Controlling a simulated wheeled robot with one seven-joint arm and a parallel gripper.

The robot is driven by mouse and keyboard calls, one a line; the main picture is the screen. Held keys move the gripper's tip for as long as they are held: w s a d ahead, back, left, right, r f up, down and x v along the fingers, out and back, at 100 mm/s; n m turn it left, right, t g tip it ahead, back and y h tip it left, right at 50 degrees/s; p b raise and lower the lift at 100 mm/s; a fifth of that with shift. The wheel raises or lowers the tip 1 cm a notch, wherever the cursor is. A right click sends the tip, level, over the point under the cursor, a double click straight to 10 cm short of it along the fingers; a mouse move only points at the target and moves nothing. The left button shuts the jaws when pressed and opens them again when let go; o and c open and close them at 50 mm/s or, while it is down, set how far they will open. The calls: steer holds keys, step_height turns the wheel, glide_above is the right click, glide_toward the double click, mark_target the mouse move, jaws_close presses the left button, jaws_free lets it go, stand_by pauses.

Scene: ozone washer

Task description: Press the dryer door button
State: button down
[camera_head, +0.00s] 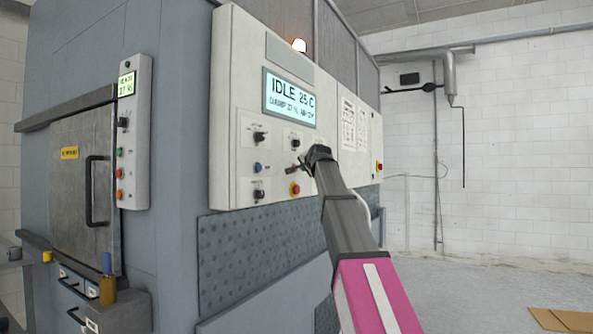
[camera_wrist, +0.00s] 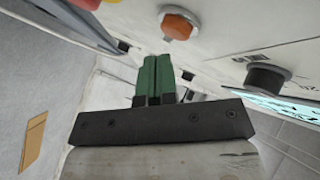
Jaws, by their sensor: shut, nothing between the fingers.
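A white control panel (camera_head: 235,110) on the grey machine carries a lit display (camera_head: 290,97) reading IDLE 25 C, with black knobs and a blue button (camera_head: 258,168) below. Its labels are too small to read, so I cannot tell which control is the dryer door button. My gripper (camera_head: 292,167) is in front of the panel's lower right controls. In the wrist view my gripper (camera_wrist: 158,62) has its green fingers shut together and empty. An orange button (camera_wrist: 178,23) is just beyond the fingertips, apparently apart from them. My gripper hides this button in the head view.
A black knob (camera_wrist: 266,77) is near the fingers. A metal door (camera_head: 85,180) with a narrow button panel (camera_head: 136,135) is at left. Floor at right is mostly clear.

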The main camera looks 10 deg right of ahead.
steer(key=shift+a, duration=0.1)
stand_by(0.3)
steer(key=shift+w+a, duration=0.25)
steer(key=shift+w+a, duration=0.3)
steer(key=shift+a, duration=0.1)
stand_by(0.9)
steer(key=shift+s+d, duration=0.55)
steer(key=shift+d, duration=0.2)
stand_by(0.4)
steer(key=s+d, duration=0.1)
steer(key=d, duration=0.1)
steer(key=s+d, duration=0.2)
stand_by(0.4)
stand_by(0.5)
